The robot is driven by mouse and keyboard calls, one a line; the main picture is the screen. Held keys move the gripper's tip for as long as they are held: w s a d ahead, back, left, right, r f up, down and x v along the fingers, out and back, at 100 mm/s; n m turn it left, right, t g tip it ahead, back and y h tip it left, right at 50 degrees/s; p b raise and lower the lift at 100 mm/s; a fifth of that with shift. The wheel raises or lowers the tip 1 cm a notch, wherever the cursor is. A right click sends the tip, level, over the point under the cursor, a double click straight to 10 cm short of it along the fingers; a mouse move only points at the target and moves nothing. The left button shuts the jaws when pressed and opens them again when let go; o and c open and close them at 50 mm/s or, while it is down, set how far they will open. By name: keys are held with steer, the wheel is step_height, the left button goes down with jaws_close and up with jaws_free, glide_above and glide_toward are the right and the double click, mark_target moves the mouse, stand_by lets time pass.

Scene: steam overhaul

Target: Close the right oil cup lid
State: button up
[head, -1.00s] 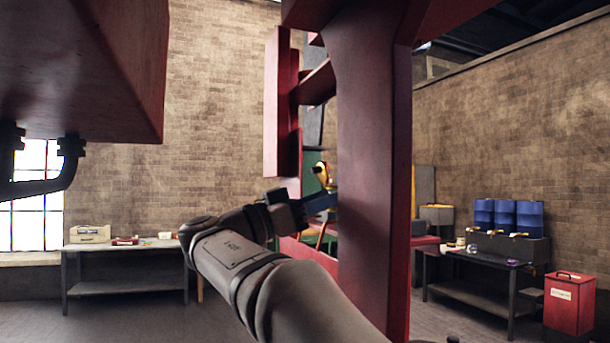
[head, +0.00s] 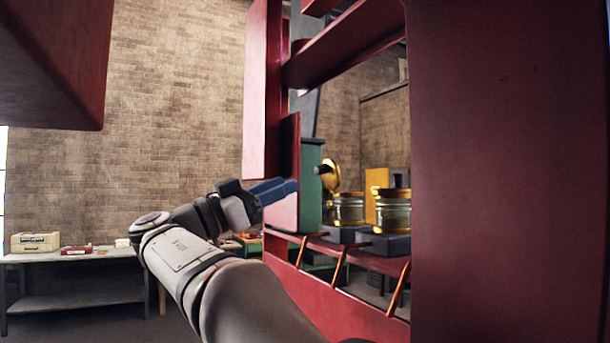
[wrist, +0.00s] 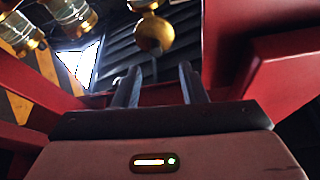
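Two glass oil cups with brass fittings stand on dark blocks behind the red frame in the head view. The left-hand cup (head: 348,209) has a raised, tilted brass lid (head: 330,176) beside its top. The right-hand cup (head: 392,215) has a brass top that looks shut and is partly cut off by the red post. My gripper (head: 283,188) is left of the cups, apart from them. In the wrist view its fingers (wrist: 160,78) stand apart with nothing between them. A rounded brass piece (wrist: 154,34), seemingly the raised lid, shows beyond the fingertips. Glass cups (wrist: 72,15) show at upper left.
A wide red post (head: 510,180) fills the right, close to the cups. Red beams (head: 340,50) cross above, and a red rail with copper pipes (head: 340,265) runs below. A green panel (head: 311,185) stands between my gripper and the cups. A workbench (head: 75,255) stands far left.

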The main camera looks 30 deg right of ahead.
mark_target(316, 172)
steer(key=x, duration=0.2)
steer(key=p+x, duration=0.1)
steer(key=x, duration=0.3)
steer(key=shift+s+d+r+p, duration=0.2)
steer(key=shift+s+d+p, duration=0.05)
steer(key=shift+d+p, duration=0.1)
